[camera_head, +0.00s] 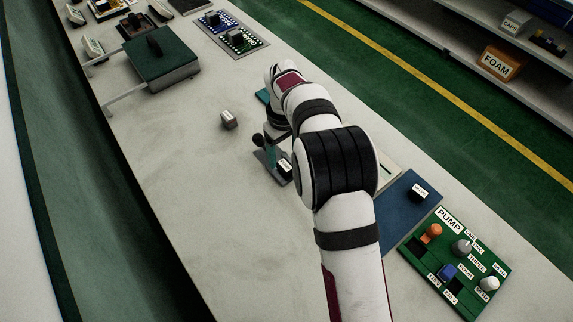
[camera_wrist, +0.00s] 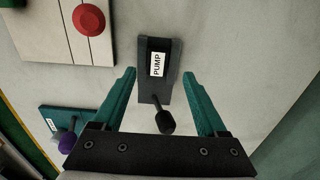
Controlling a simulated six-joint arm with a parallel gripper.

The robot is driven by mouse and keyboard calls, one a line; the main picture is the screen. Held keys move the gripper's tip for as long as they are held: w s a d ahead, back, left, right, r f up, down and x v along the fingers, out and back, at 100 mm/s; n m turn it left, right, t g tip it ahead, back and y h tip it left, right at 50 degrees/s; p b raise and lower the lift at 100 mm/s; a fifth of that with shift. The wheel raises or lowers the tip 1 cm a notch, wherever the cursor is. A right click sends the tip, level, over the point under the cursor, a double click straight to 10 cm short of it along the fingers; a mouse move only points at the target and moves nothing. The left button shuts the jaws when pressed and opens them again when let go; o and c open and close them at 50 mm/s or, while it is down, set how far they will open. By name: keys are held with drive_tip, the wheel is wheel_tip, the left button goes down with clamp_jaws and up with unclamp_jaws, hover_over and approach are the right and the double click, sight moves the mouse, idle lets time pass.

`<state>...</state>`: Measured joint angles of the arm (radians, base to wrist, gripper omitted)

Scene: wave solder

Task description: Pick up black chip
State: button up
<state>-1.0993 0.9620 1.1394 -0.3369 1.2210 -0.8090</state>
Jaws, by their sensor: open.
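My gripper (camera_wrist: 159,78) is open, with its two teal fingers spread on either side of a dark grey plate (camera_wrist: 149,98) in the wrist view. A black block with a white PUMP label (camera_wrist: 157,64) is at the far end of this plate, just beyond and between the fingertips. A black round knob (camera_wrist: 166,122) on a stem is nearer the palm. In the head view the labelled black block (camera_head: 286,167) shows beside my arm, which partly hides the gripper. Another black labelled block (camera_head: 419,193) sits on a blue mat (camera_head: 397,210). I cannot tell which block is the black chip.
A panel with a red button (camera_wrist: 89,20) and a teal plate with a purple knob (camera_wrist: 67,142) are at left in the wrist view. A metal cylinder (camera_head: 229,119) lies left of my gripper. A green PUMP board (camera_head: 452,262) is front right. The front left table is clear.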

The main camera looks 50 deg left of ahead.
sight(285, 165)
drive_tip(key=f, duration=0.5)
drive_tip(key=shift+w+a, duration=0.1)
drive_tip(key=shift+w, duration=0.1)
clamp_jaws()
